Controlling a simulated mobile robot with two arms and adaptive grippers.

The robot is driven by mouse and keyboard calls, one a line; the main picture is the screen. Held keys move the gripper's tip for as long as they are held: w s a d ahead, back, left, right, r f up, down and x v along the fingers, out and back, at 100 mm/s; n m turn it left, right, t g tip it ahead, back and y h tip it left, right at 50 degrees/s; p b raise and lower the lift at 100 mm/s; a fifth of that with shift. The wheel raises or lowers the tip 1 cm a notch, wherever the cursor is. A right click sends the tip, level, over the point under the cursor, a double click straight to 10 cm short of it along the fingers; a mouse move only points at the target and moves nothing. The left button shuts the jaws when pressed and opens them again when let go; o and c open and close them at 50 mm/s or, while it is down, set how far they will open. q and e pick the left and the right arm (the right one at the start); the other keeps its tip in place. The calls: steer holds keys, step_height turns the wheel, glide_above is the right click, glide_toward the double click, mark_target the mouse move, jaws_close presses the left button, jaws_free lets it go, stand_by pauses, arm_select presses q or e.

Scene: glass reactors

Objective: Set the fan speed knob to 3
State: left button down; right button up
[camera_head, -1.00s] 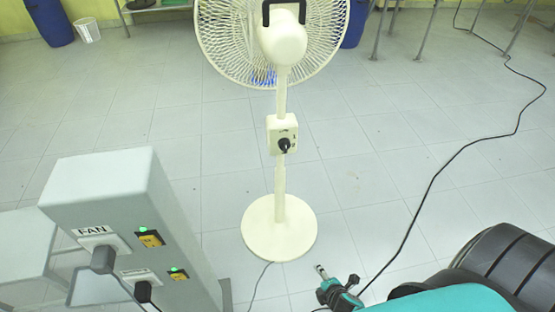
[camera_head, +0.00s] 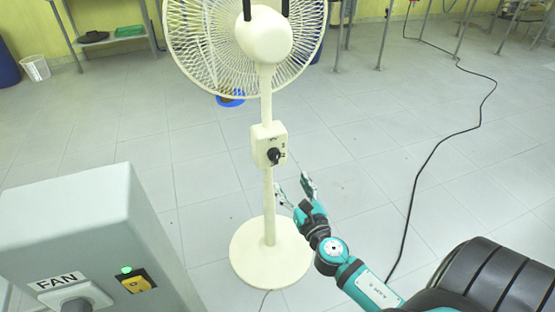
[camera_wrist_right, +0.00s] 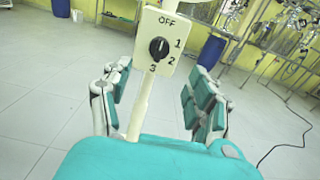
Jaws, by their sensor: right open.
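The fan speed knob (camera_head: 274,156) is black and sits on the cream control box (camera_head: 262,140) on the fan's post. In the right wrist view the knob (camera_wrist_right: 158,48) is ringed by the labels OFF, 1, 2 and 3, with OFF at the top. I cannot tell for sure which label it points to. My right gripper (camera_head: 294,186) is open and empty, a little below and right of the knob in the head view. In the right wrist view its fingers (camera_wrist_right: 158,95) stand apart on either side of the post's picture, with the knob beyond them, untouched. My left gripper is out of view.
The white pedestal fan (camera_head: 266,38) stands on a round base (camera_head: 270,252) on the tiled floor. A grey box (camera_head: 85,215) with a FAN plug and a green-lit switch (camera_head: 137,282) is at the lower left. A black cable (camera_head: 432,158) lies at right.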

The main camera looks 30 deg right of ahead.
mark_target(277, 159)
steer(key=x, duration=1)
steer(key=shift+a+f, duration=0.1)
steer(key=shift+w, duration=0.5)
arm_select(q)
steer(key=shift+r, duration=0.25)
arm_select(e)
steer(key=c, duration=1.1)
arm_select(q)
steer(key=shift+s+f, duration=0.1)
arm_select(e)
steer(key=shift+c, duration=0.2)
